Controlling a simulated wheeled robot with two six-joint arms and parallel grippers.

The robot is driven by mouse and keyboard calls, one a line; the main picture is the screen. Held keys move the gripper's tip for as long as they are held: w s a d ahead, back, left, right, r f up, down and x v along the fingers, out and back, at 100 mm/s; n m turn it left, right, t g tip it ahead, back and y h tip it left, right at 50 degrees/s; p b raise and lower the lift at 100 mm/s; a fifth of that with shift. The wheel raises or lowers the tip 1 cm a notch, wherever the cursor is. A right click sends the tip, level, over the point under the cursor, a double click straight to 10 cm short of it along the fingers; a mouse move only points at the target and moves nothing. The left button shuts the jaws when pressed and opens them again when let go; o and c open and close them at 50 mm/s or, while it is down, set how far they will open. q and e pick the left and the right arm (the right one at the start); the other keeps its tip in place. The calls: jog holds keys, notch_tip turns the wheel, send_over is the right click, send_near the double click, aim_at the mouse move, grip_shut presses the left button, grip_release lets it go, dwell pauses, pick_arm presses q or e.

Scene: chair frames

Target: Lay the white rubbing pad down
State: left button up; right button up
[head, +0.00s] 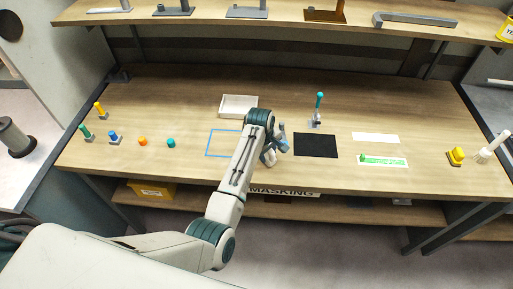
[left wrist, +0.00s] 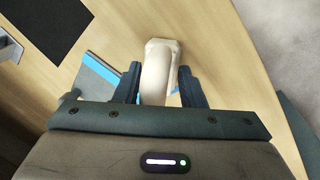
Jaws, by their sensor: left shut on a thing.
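My left gripper (head: 273,155) is over the front middle of the workbench, between the blue outlined square (head: 208,143) and the black mat (head: 316,146). In the left wrist view the gripper (left wrist: 158,85) is shut on the white rubbing pad (left wrist: 158,70), a cream-white rounded block held between the two dark fingers. The pad's near end is hidden by the gripper body. In the head view the pad is too small and covered to make out clearly. I cannot tell whether it touches the bench top. My right gripper is not in view.
A white tray (head: 238,113) stands behind my left forearm. A teal-topped post (head: 319,101) stands behind the mat. A white strip (head: 375,137) and a green-marked card (head: 382,161) lie to the right. Small pegs and balls (head: 142,141) stand left. An upper shelf (head: 280,23) overhangs the back.

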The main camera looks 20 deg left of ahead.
pick_arm(q)
jog(key=o, duration=0.8)
jog(key=shift+f, duration=0.1)
jog(key=shift+o, duration=0.8)
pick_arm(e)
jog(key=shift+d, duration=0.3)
pick_arm(q)
notch_tip(320, 180, up, 11)
jog(key=s+a+b, duration=0.1)
jog(key=b, duration=0.2)
jog(key=shift+s+f, duration=0.2)
jog(key=shift+s, duration=0.2)
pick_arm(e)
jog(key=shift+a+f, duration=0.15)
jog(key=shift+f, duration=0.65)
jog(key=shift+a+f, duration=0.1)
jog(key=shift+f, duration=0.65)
pick_arm(q)
jog(key=shift+a, duration=0.1)
